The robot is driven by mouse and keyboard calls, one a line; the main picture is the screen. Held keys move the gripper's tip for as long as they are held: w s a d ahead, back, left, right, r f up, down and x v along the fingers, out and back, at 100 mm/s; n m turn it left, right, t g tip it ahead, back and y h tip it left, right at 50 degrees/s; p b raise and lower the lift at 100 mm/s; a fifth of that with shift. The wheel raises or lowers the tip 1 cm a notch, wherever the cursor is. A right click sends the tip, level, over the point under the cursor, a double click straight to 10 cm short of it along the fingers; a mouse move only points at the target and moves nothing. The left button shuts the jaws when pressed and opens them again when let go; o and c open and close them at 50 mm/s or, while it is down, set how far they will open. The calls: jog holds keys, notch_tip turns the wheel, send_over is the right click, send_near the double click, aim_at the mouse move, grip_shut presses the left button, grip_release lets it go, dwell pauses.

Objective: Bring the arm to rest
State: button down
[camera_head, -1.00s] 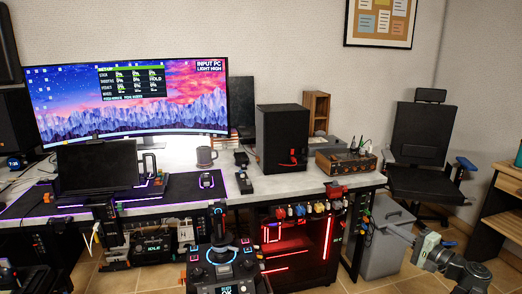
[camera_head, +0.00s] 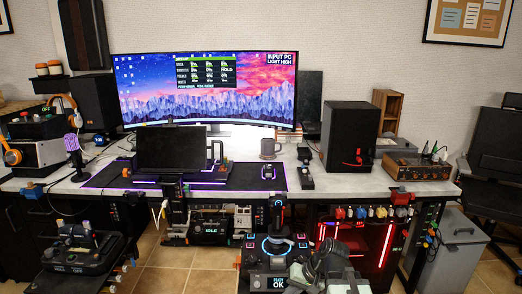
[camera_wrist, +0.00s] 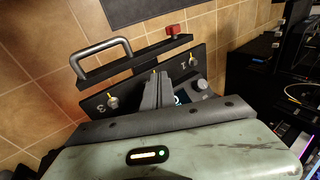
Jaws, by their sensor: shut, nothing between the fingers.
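My arm (camera_head: 338,272) shows at the bottom of the head view, right of centre, low in front of the desk. It is grey-green and looks folded close to my body. My gripper (camera_wrist: 158,80) shows in the wrist view as two dark grey fingers pressed together, with nothing between them. Its fingers overlap a black panel with a metal handle (camera_wrist: 100,56) and small toggle switches; I cannot tell whether they touch it. I cannot make out the fingertips in the head view.
The desk (camera_head: 337,182) carries a wide monitor (camera_head: 205,95), a black speaker (camera_head: 350,137), a mug (camera_head: 269,148) and a wooden box (camera_head: 415,166). A joystick console (camera_head: 276,250) stands just left of my arm. A grey bin (camera_head: 458,245) and chair are at right. Tiled floor shows lower left.

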jog(key=s+d+f+g+h, duration=0.1)
jog(key=s+d+f+h, duration=0.2)
jog(key=d+h, duration=0.35)
notch_tip(320, 180, up, 31)
jog(key=d+p, duration=0.1)
jog(key=p, duration=2.9)
jog(key=shift+s+d+f+n+y+p, duration=0.15)
jog(key=shift+s+d+n+y+p, duration=0.1)
jog(key=shift+n+y+p, duration=0.15)
jog(key=shift+f, duration=0.1)
